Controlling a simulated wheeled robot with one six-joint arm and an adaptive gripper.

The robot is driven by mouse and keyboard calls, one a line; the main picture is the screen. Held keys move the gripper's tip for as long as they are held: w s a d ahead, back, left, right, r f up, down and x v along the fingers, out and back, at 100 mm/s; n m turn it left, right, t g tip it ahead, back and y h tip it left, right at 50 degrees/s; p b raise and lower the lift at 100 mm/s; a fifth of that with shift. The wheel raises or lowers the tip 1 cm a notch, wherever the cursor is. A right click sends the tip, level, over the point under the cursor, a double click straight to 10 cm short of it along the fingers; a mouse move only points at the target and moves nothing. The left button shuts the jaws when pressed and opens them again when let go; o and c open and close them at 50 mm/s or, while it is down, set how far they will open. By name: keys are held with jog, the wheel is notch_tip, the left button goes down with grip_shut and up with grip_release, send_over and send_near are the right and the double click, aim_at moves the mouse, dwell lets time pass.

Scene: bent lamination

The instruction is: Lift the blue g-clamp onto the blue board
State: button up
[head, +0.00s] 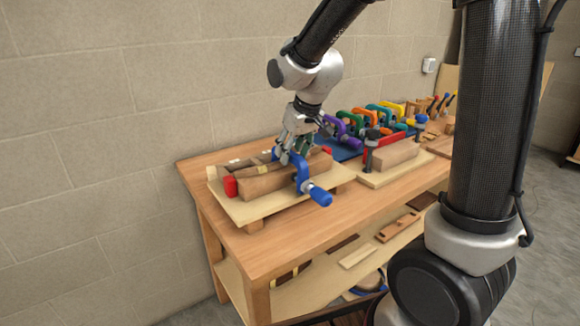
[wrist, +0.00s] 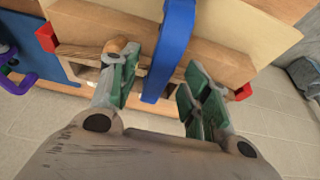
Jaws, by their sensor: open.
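The blue g-clamp (head: 302,178) sits on the wooden lamination on the near workbench, its blue handle (head: 321,196) sticking out toward the front. My gripper (head: 292,151) is above and around its upper part. In the wrist view the blue clamp bar (wrist: 172,45) lies between the two green-padded fingers of my gripper (wrist: 160,72), which are open with gaps visible. The blue board (head: 352,153) lies behind the bench's middle, bearing several coloured clamps; part of it shows at left in the wrist view (wrist: 53,70).
The lamination rests on a pale base board (head: 238,209) with red blocks (head: 230,186). A red clamp (head: 390,140) grips another wooden piece to the right. A purple clamp (head: 343,133) stands on the blue board nearest my gripper. The bench front edge (head: 300,248) is clear.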

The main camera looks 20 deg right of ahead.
jog(key=shift+x, duration=1.15)
jog(key=c, duration=1)
jog(key=shift+c, duration=0.2)
notch_tip(320, 180, up, 18)
